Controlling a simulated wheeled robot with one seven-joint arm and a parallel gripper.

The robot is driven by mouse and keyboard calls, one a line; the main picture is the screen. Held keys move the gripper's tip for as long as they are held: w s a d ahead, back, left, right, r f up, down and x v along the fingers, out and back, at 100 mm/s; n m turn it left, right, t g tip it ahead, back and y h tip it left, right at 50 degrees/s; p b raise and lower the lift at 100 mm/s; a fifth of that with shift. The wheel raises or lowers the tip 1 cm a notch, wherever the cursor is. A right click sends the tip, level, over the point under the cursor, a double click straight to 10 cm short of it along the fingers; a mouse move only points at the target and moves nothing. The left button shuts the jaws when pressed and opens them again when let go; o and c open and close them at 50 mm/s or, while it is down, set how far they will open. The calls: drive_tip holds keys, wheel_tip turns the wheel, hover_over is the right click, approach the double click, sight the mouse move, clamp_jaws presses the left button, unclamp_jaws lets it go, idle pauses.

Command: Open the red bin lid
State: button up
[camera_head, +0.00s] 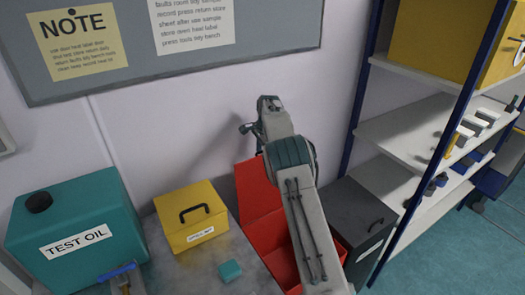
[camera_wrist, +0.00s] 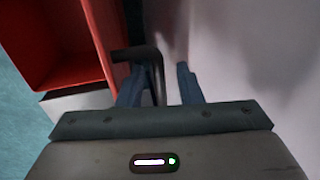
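The red bin (camera_head: 282,264) stands at the lower middle of the head view, partly hidden by my arm. Its red lid (camera_head: 253,188) stands raised, tilted up near the wall, and the inside of the bin shows. In the wrist view the open bin (camera_wrist: 62,40) is at upper left, with the lid (camera_wrist: 103,30) seen almost edge-on beside it. A black bent handle (camera_wrist: 158,72) sticks out from the lid. My gripper (camera_wrist: 162,68) is open, its two blue-grey fingers on either side of the handle, with a gap at the right finger. The head view does not show the fingers clearly.
A grey bin (camera_head: 352,222) stands right of the red one, beside a shelf rack (camera_head: 405,130). Left are a yellow box (camera_head: 192,225), a teal test oil can (camera_head: 75,210) and a teal block (camera_head: 230,270) on the bench. The wall is close behind the lid.

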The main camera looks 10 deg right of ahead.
wheel_tip(320, 180, up, 14)
drive_tip(key=s+d, duration=0.1)
drive_tip(key=s, duration=0.1)
drive_tip(key=shift+s+f, duration=0.2)
drive_tip(key=shift+s, duration=0.05)
drive_tip(key=shift+d+f, duration=0.1)
drive_tip(key=shift+d, duration=0.05)
